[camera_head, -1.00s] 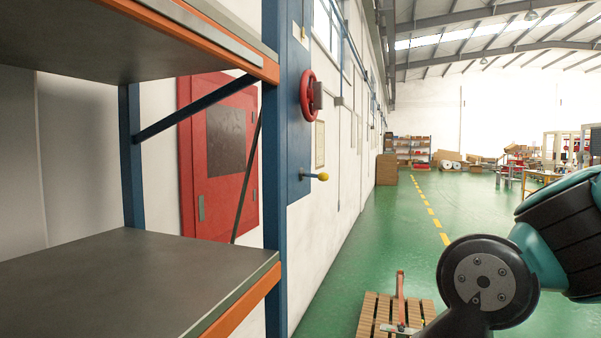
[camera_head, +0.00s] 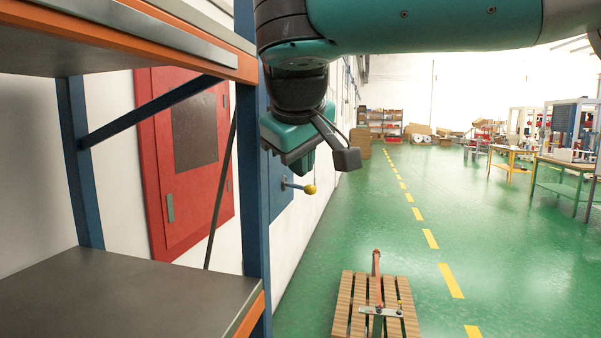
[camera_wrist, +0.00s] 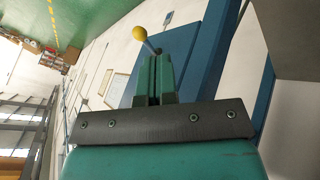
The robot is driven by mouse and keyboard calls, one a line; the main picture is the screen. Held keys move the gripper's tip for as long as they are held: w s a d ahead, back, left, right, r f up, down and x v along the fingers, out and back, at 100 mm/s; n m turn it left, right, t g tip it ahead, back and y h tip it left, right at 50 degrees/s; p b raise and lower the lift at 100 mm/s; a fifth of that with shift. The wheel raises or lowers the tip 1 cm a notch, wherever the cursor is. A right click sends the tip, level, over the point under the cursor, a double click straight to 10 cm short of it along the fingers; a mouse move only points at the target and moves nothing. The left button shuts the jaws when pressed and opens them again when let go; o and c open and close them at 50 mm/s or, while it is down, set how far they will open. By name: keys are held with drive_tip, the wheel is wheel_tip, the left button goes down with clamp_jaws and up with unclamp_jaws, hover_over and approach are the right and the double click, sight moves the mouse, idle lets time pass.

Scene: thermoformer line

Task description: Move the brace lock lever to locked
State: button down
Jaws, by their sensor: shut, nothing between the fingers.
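A lever with a yellow knob (camera_head: 310,189) sticks out from a blue panel (camera_head: 279,193) on the white wall, just past the shelf post; I take it for the brace lock lever. Its knob also shows in the wrist view (camera_wrist: 139,33), just beyond my fingertips, with its metal shaft running back towards the blue panel. My gripper (camera_head: 303,166) hangs above the lever in the head view. Its green fingers (camera_wrist: 155,66) are shut and empty. Whether they touch the shaft cannot be told. No lock marking is readable.
A blue and orange shelf rack (camera_head: 253,225) stands close on the left, before a red wall cabinet (camera_head: 190,160). A wooden pallet (camera_head: 345,305) with a red-handled device (camera_head: 377,275) lies on the floor.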

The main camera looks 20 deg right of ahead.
sight(302, 189)
drive_tip(key=shift+m, duration=0.3)
drive_tip(key=x, duration=0.8)
drive_tip(key=shift+w+d+r, duration=0.25)
drive_tip(key=shift+w+r, duration=0.05)
drive_tip(key=shift+w, duration=0.15)
drive_tip(key=shift+b, duration=0.3)
